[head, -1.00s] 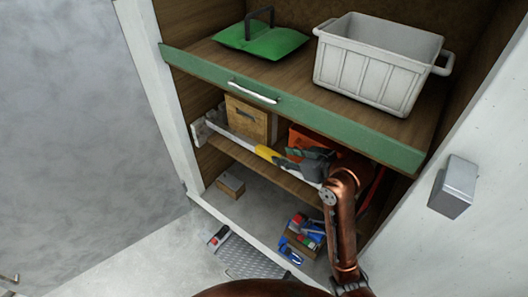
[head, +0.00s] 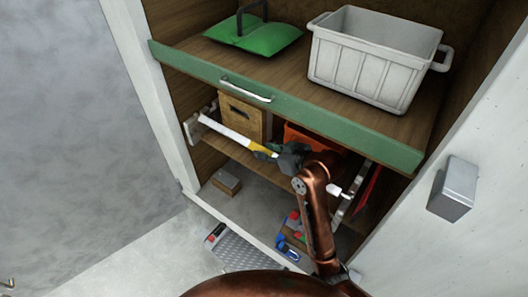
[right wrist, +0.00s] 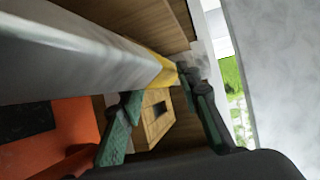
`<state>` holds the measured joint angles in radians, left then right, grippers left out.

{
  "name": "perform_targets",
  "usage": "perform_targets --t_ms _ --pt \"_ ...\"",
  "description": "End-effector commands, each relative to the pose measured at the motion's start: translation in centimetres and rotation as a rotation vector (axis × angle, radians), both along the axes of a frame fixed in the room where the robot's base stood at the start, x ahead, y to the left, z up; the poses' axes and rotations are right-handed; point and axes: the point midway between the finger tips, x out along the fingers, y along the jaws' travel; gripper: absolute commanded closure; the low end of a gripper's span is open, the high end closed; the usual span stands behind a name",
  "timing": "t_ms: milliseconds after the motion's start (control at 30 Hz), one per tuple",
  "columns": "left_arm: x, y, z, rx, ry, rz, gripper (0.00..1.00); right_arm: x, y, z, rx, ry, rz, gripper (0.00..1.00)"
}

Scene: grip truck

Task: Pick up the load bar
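The load bar (head: 226,133) is a long white bar with a yellow section, slanting across the cabinet's middle opening in the head view. My right gripper (head: 276,152) is shut on it beside the yellow section. The bar's short right end shows past my arm, apart from the white rail (head: 350,196) on the right wall. Its left end is close to the left wall bracket (head: 191,128); contact there is unclear. In the right wrist view the bar (right wrist: 90,55) crosses between the fingers of my right gripper (right wrist: 162,88). My left gripper is not in view.
A wooden box (head: 242,118) and an orange case (head: 299,134) stand on the shelf behind the bar. A small box (head: 226,181) lies on the cabinet floor. Cabinet walls flank my arm.

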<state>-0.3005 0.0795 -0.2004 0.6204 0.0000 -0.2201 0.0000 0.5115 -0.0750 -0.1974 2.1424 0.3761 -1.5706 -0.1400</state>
Motion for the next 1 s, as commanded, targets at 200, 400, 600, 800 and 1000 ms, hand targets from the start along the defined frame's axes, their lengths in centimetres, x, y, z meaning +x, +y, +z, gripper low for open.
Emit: perform_targets --t_ms 200,400,600,800,1000 --pt "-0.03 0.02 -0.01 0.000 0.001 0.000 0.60 -0.04 -0.05 -0.09 0.001 0.002 0.000 0.93" --pt "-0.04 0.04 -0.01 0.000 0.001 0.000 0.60 -0.04 -0.15 -0.10 0.000 0.002 -0.002 1.00" --pt "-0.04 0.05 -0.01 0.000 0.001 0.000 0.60 -0.04 -0.23 -0.11 0.000 0.003 -0.003 1.00" --pt "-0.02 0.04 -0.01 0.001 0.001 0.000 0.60 -0.03 -0.23 0.07 0.002 -0.001 -0.004 1.00" --pt "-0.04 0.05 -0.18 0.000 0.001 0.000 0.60 0.00 -0.32 0.10 -0.002 0.003 -0.005 1.00"
